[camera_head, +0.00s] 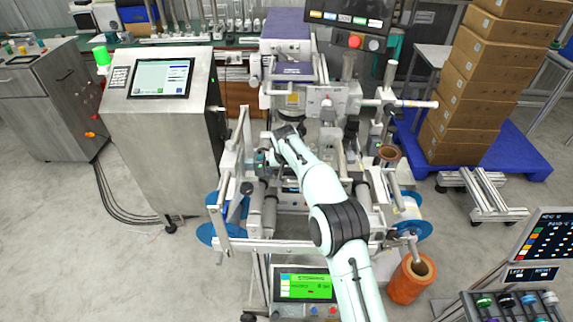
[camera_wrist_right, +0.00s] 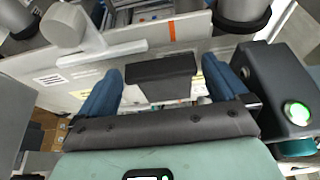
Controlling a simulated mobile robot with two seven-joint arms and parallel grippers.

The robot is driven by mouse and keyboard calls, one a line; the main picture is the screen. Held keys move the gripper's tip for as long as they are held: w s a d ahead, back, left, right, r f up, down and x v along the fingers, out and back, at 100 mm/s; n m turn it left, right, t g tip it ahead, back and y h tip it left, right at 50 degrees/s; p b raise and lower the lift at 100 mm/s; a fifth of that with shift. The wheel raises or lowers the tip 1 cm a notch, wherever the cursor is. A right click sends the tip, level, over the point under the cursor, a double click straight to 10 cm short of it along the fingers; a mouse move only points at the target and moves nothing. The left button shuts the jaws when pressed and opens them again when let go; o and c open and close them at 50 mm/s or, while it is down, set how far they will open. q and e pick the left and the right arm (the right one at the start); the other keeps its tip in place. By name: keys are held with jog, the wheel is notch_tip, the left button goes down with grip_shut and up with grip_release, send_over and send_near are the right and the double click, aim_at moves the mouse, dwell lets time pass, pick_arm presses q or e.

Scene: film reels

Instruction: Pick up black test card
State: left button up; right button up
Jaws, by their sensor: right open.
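A dark, flat-topped block, likely the black test card (camera_wrist_right: 160,70), shows in the right wrist view in front of the palm. My right gripper (camera_wrist_right: 163,75) is open, with one blue finger on each side of this dark piece. A gap shows between each finger and the piece, so they look apart. In the head view my right arm reaches up over the labelling machine (camera_head: 293,100), and its hand (camera_head: 277,140) is low among the machine's parts. The card cannot be made out there. My left gripper is not in view.
In the right wrist view a black box with a lit green button (camera_wrist_right: 297,113) stands close at the right, and a grey knob (camera_wrist_right: 64,27) at the upper left. In the head view, rollers and blue discs (camera_head: 408,231) surround the arm. Stacked cartons (camera_head: 480,90) stand at the right.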

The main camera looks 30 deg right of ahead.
jog(key=shift+c, duration=0.3)
jog(key=c, duration=0.8)
